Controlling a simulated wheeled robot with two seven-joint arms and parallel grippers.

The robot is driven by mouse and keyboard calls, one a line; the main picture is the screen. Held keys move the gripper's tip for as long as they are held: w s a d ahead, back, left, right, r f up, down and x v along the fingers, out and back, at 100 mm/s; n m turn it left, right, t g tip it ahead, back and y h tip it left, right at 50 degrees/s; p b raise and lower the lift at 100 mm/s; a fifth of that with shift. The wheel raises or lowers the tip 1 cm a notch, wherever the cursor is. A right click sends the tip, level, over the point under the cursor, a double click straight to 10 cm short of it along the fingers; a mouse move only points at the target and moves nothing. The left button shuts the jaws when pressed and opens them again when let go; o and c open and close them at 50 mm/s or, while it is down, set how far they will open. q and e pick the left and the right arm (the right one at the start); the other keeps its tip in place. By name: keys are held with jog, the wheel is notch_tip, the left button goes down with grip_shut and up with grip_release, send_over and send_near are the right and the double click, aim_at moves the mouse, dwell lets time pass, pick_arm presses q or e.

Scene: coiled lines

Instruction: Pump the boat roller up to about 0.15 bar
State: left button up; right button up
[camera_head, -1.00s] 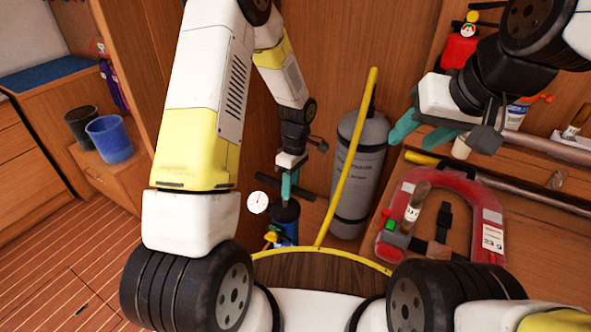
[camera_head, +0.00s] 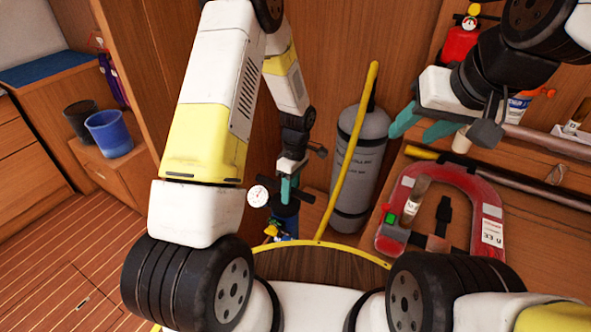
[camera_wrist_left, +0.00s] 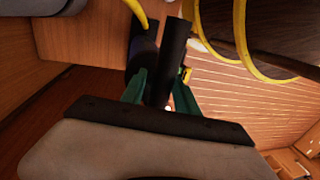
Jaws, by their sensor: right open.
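The pump has a blue body (camera_head: 286,223) and stands on the floor beyond my left arm. Its black handle (camera_wrist_left: 170,58) lies between the teal fingers of my left gripper (camera_head: 288,188), which is shut on it. A round white gauge (camera_head: 258,195) sits beside the pump; its needle points up, but the scale is too small to read. The upright grey cylinder (camera_head: 366,165) with print on it may be the boat roller; I cannot tell for sure. A yellow hose or pole (camera_head: 348,150) crosses in front of it. My right gripper (camera_head: 420,128) is open and empty above the bench.
A red horseshoe-shaped thing (camera_head: 400,190) lies on the wooden bench at the right, with a long bar (camera_head: 500,178) behind it. A red extinguisher (camera_head: 459,44) hangs at the back. A blue bucket (camera_head: 109,135) and a dark one (camera_head: 80,120) stand at the left.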

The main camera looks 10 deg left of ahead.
pick_arm(q)
jog(key=shift+o, duration=0.5)
jog(key=shift+r, duration=0.1)
notch_tip(320, 180, up, 8)
jog(key=w, duration=0.1)
jog(key=shift+w+d+f, duration=0.2)
jog(key=shift+w+d, duration=0.05)
jog(key=shift+d, duration=0.05)
jog(key=s+a+r+m+t+h, duration=0.1)
jog(key=s+a+r+m+t, duration=0.15)
jog(key=r, duration=0.75)
jog(key=s+a+r+m+t+h, duration=0.1)
jog(key=s+r+m, duration=0.3)
jog(key=r, duration=0.6)
jog(key=s+a+r+m+t, duration=0.1)
jog(key=s+r+m+t, duration=0.1)
jog(key=s+r+m, duration=0.2)
jog(key=s+r+m+t+h, duration=0.1)
jog(key=s+r+m+t, duration=0.1)
jog(key=s, duration=0.7)
notch_tip(320, 180, up, 3)
jog(key=shift+s+a+f+m+t, duration=0.15)
jog(key=shift+s+a+m+t, duration=0.15)
jog(key=shift+m, duration=0.55)
